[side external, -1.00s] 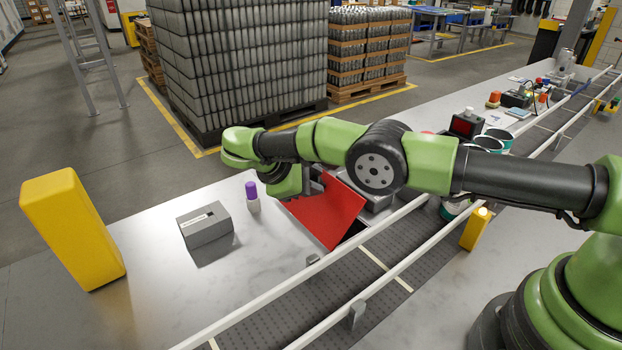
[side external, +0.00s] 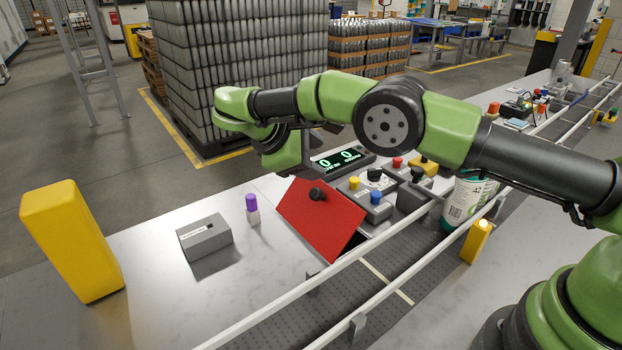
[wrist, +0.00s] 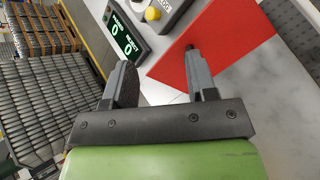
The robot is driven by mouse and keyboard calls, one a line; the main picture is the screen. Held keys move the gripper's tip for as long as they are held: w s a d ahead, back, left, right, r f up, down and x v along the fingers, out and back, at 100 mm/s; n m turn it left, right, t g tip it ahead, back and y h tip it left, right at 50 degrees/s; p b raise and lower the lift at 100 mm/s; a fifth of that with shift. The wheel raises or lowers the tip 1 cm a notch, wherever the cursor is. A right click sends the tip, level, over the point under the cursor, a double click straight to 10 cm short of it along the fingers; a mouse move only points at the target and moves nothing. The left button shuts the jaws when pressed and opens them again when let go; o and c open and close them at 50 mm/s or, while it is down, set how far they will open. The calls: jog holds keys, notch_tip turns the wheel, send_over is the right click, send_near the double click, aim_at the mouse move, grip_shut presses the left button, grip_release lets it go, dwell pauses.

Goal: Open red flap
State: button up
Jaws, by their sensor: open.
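The red flap (side external: 318,228) is a flat panel beside the conveyor, with a black knob (side external: 317,194) on its face. It sits tilted, and a dark gap shows under its right edge. My gripper (side external: 318,140) is above and behind the flap in the side view, apart from it and from the knob. In the wrist view, my gripper (wrist: 160,82) has its two fingers spread with nothing between them. The red flap (wrist: 225,45) lies beyond the right finger there, and that finger partly covers the knob.
A counter display (side external: 342,160) and button boxes (side external: 370,204) stand behind the flap. A purple-capped bottle (side external: 252,208) and a grey box (side external: 204,237) are to its left. Conveyor rails (side external: 345,262) run in front. A white-labelled can (side external: 468,200) is at right.

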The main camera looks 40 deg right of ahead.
aim_at(315, 190)
notch_tip(315, 190, up, 2)
jog(key=shift+r, duration=0.2)
jog(key=n+y, duration=0.1)
jog(key=d+n+y, duration=0.1)
jog(key=shift+d+f+n+g, duration=0.1)
jog(key=shift+f+n+g, duration=0.1)
jog(key=shift+n+g, duration=0.15)
jog(key=shift+d+f+n+y, duration=0.1)
jog(key=shift+d+n+y, duration=0.1)
jog(key=shift+n+y, duration=0.7)
jog(key=shift+s+n+y, duration=0.1)
jog(key=shift+n+y, duration=0.7)
jog(key=shift+n, duration=0.05)
jog(key=shift+n+y, duration=0.6)
jog(key=shift+y, duration=0.2)
jog(key=shift+a+r+n+y, duration=0.15)
jog(key=shift+n+y, duration=0.25)
jog(key=shift+y, duration=0.2)
jog(key=shift+a+r+n+y, duration=0.15)
jog(key=shift+n+y, duration=0.25)
jog(key=shift+y, duration=0.2)
notch_tip(315, 190, down, 10)
jog(key=shift+r, duration=0.15)
